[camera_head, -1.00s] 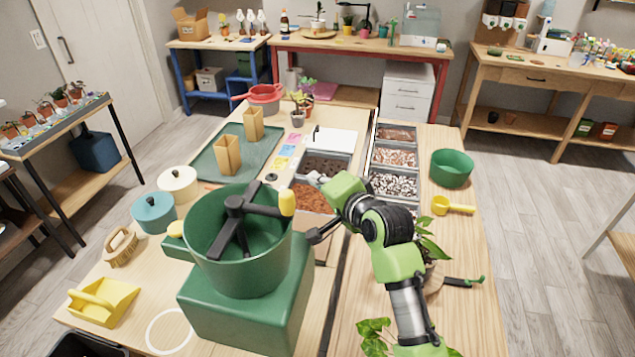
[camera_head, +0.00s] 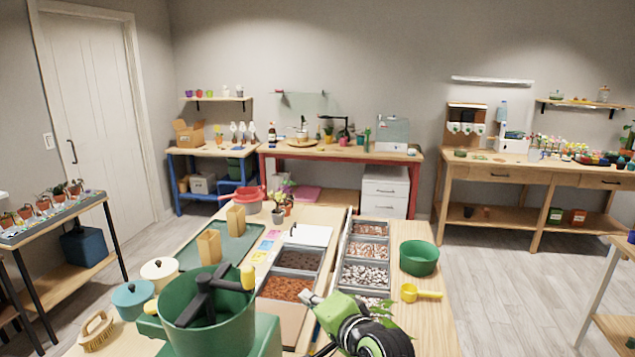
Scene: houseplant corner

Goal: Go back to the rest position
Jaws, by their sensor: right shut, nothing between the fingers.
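My right arm comes up from the bottom of the head view, green and black, over the near part of the workbench (camera_head: 432,325). Its gripper (camera_head: 322,348) is low in the picture, partly hidden by the wrist and cut close to the bottom edge. It is shut and holds nothing. It is right of the green pot machine (camera_head: 215,325) with black arms and a yellow knob, and in front of the soil trays (camera_head: 286,287). My left gripper is not in view.
A green bowl (camera_head: 419,258) and a yellow scoop (camera_head: 422,293) lie right of the arm. Lidded pots (camera_head: 160,271) and a brush (camera_head: 97,332) stand at the left. A green tray (camera_head: 238,247) holds two tan containers (camera_head: 209,247). Grey floor (camera_head: 520,290) is free at the right.

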